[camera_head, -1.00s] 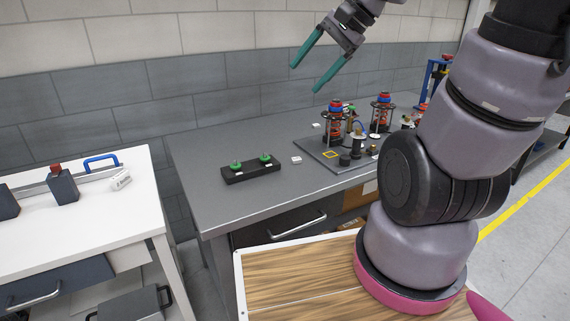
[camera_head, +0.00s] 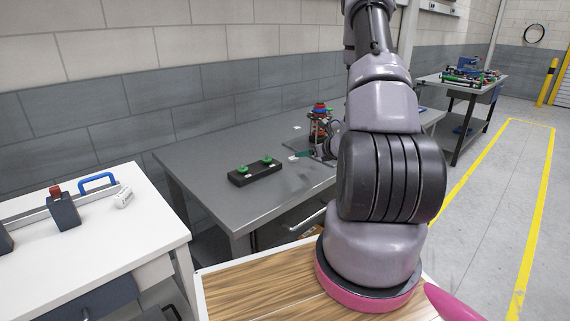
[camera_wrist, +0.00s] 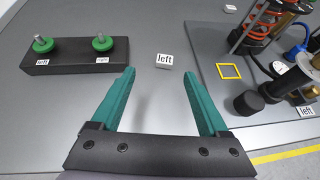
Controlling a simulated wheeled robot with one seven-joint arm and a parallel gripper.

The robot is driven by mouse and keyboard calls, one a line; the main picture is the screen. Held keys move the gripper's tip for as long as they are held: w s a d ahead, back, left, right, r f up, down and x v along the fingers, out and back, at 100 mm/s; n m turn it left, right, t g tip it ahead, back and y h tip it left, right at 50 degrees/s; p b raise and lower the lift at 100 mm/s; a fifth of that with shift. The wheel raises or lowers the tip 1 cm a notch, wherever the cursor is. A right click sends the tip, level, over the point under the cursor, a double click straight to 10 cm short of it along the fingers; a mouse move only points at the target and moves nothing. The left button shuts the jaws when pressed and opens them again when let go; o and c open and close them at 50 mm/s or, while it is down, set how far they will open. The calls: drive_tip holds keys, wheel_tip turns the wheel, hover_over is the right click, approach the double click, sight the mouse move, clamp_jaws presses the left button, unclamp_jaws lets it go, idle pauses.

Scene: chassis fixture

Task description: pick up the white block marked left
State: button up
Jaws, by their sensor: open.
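The white block marked left (camera_wrist: 164,61) lies flat on the grey table, its label facing up, in the wrist view. My gripper (camera_wrist: 159,74) is open and empty, with its two teal fingers pointing toward the block. The block shows just beyond the fingertips, between their lines; I cannot tell the height gap. In the head view my arm hides most of the gripper; a bit of teal finger shows left of the arm near the fixture.
A black bar (camera_wrist: 75,56) with two green knobs, labelled left and right, lies left of the gripper. A fixture plate (camera_wrist: 206,62) with a yellow square and upright parts stands to the right. Another small white block (camera_wrist: 230,9) lies farther back. A white bench (camera_head: 95,235) stands at left.

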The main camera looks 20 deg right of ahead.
sight(294, 158)
drive_tip(key=shift+w+d+f+m+h, duration=0.1)
drive_tip(key=shift+d+f+m+h, duration=0.1)
drive_tip(key=shift+f, duration=0.3)
drive_tip(key=shift+d+f+m+h, duration=0.1)
drive_tip(key=shift+f+m+h, duration=0.1)
drive_tip(key=shift+f, duration=0.3)
drive_tip(key=x, duration=0.4)
drive_tip(key=shift+x, duration=2.9)
drive_tip(key=shift+a, duration=0.1)
clamp_jaws()
